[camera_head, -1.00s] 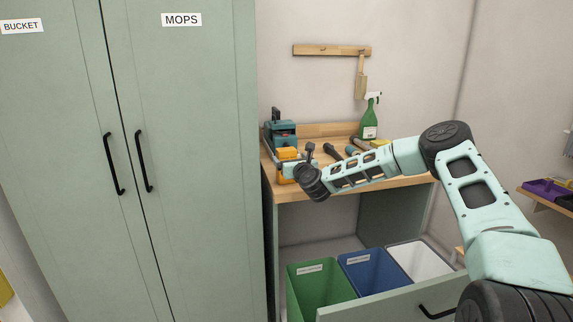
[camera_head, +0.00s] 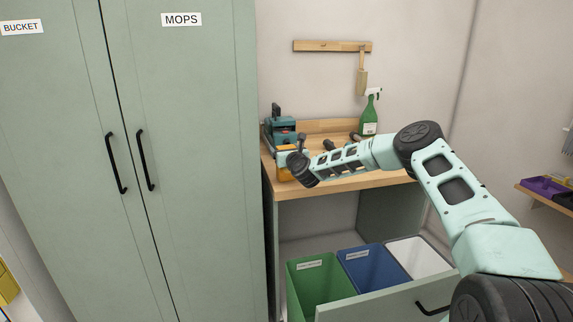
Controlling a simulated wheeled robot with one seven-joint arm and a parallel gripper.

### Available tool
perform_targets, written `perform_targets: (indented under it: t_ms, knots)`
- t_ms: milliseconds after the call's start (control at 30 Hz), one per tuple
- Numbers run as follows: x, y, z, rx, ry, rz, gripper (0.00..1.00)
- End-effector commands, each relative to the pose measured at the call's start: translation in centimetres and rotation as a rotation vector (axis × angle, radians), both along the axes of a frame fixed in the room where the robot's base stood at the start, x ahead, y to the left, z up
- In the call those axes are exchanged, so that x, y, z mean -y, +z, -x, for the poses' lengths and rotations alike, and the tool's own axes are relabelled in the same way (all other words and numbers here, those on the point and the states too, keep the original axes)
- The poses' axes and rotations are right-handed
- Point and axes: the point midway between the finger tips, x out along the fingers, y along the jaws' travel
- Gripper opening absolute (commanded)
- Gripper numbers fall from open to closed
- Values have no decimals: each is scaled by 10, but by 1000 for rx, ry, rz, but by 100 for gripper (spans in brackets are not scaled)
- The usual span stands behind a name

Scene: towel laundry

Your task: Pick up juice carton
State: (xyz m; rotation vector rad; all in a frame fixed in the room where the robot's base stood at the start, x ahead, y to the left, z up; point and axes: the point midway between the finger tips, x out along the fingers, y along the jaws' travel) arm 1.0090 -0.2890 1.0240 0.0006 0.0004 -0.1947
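An orange-yellow box-like thing (camera_head: 284,174), which may be the juice carton, is at the left front of the wooden workbench (camera_head: 350,183). My gripper (camera_head: 299,153) is at the end of my arm, right beside it and partly in front of it. The wrist hides much of the box. The fingers are small and dark, and I cannot tell whether they are apart or touch the box.
A teal tool (camera_head: 283,130) stands behind the box. A green spray bottle (camera_head: 369,115) is at the back. Below, a pulled-out drawer (camera_head: 385,301) holds green (camera_head: 318,288), blue (camera_head: 362,262) and white (camera_head: 411,248) bins. A tall cabinet (camera_head: 205,200) is closed at left.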

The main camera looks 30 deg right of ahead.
Motion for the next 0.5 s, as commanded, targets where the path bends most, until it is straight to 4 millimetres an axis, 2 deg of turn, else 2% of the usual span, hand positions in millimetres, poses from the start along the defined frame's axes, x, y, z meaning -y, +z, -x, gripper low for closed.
perform_targets:
  t_ms: [33, 100, 133, 367, 500]
  knots:
    - [0, 0, 0, 0, 0, 0, 64]
    - [0, 0, 0, 0, 0, 0, 45]
    - [0, 0, 0, 0, 0, 0, 42]
    - [0, 1, 0, 1, 0, 0, 41]
    - [1, 8, 0, 3, -1, 3, 41]
